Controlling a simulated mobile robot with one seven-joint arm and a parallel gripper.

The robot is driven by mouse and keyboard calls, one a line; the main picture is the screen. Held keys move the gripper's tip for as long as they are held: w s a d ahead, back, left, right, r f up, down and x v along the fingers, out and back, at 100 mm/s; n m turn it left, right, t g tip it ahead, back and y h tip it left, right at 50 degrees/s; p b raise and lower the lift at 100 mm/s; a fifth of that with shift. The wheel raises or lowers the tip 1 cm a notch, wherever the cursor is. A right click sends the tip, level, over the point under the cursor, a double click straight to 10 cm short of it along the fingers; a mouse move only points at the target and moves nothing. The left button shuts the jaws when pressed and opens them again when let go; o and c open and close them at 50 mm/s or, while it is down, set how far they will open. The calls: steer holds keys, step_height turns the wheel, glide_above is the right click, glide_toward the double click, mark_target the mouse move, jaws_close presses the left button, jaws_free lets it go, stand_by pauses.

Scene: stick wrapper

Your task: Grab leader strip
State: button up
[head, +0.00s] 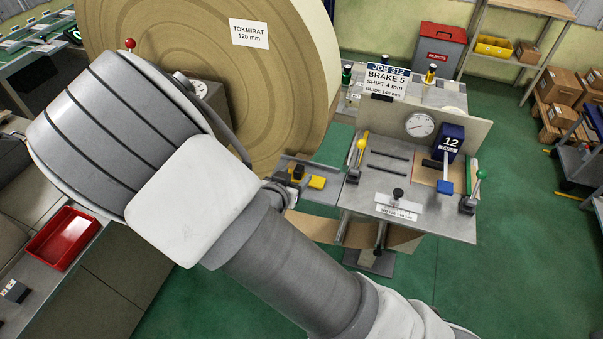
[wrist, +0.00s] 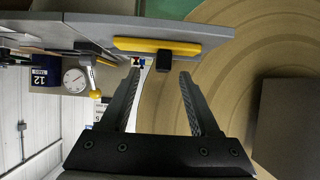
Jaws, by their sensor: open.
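A large brown roll (head: 250,100) stands at the left behind my arm, and its rings fill the right of the wrist view (wrist: 225,75). A brown strip (head: 318,229) hangs in a curve under the machine table in the head view; I cannot tell whether it is the leader strip. My gripper (wrist: 162,78) is open with nothing visible between its fingers. Its fingertips point towards a small black block (wrist: 163,58) beside a yellow bar (wrist: 158,46) on a grey plate.
The machine table (head: 415,215) carries a yellow-knobbed lever (head: 361,145), a green-knobbed lever (head: 480,175), a gauge (head: 420,125) and a blue counter (head: 449,140). A red tray (head: 63,238) lies on the left bench.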

mark_target(298, 171)
steer(key=x, duration=0.5)
steer(key=shift+w+a+r, duration=0.1)
steer(key=shift+w+a, duration=0.05)
steer(key=shift+a, duration=0.05)
jaws_close()
